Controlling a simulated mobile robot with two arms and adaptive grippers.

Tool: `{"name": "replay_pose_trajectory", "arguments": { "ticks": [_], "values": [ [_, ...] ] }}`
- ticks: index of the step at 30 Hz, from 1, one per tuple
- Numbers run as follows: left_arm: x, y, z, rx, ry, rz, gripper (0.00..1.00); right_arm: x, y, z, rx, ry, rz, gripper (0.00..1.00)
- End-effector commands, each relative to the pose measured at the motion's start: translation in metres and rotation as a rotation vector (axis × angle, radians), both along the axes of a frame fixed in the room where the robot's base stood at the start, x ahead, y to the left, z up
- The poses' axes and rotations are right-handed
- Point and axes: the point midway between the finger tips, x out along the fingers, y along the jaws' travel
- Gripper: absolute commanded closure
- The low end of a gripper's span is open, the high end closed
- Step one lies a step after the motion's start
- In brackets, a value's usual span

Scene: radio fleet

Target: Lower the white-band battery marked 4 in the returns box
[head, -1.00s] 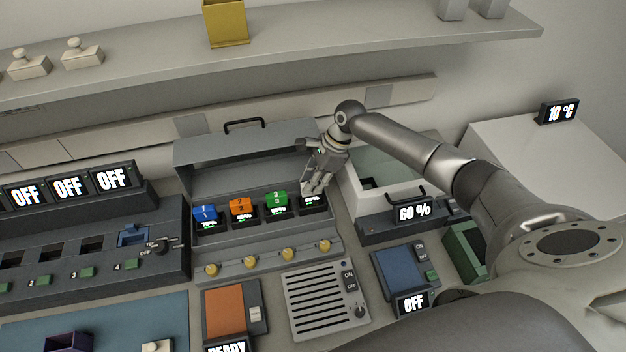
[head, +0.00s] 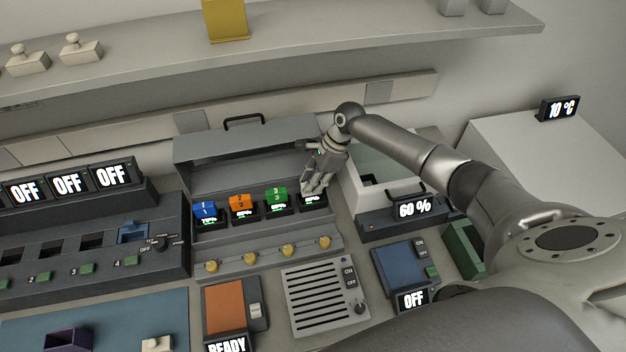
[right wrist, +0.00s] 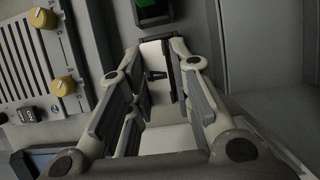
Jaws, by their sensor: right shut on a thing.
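My right gripper (head: 314,186) is at the right-hand end of the grey charging case (head: 262,236), at the fourth slot. In the right wrist view its fingers (right wrist: 160,68) are shut on a white battery (right wrist: 153,57) with a dark mark that I cannot read. The battery is hidden by the fingers in the head view. I cannot tell whether it still touches the slot. Blue (head: 205,209), orange (head: 240,203) and green (head: 276,196) batteries stand in the other slots, each over a lit display. My left gripper is not in view. I cannot tell which container is the returns box.
The case's raised lid (head: 225,150) stands behind the batteries. A pale bin (head: 375,165) and a 60 % display (head: 413,210) are close on the right. A dark purple box (head: 68,342) lies at the lower left.

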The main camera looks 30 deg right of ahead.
Motion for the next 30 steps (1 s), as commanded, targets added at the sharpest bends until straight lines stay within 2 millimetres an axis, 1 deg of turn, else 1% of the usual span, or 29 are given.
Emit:
{"name": "replay_pose_trajectory", "arguments": {
  "ticks": [2, 3, 8, 30],
  "values": [
    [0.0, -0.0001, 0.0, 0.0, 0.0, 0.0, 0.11, 0.0002, 0.0001, 0.0004, 0.001, -0.001, 0.0, 1.0],
    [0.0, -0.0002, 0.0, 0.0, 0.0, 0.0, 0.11, 0.0002, 0.0001, 0.0004, 0.001, -0.001, 0.0, 0.75],
    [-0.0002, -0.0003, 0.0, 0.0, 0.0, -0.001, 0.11, 0.0002, 0.0, 0.0004, 0.001, 0.0, 0.0, 0.55],
    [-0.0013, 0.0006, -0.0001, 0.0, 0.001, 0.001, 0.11, 0.0, -0.0009, 0.0014, 0.0, 0.0, -0.001, 0.54]
  ]
}}
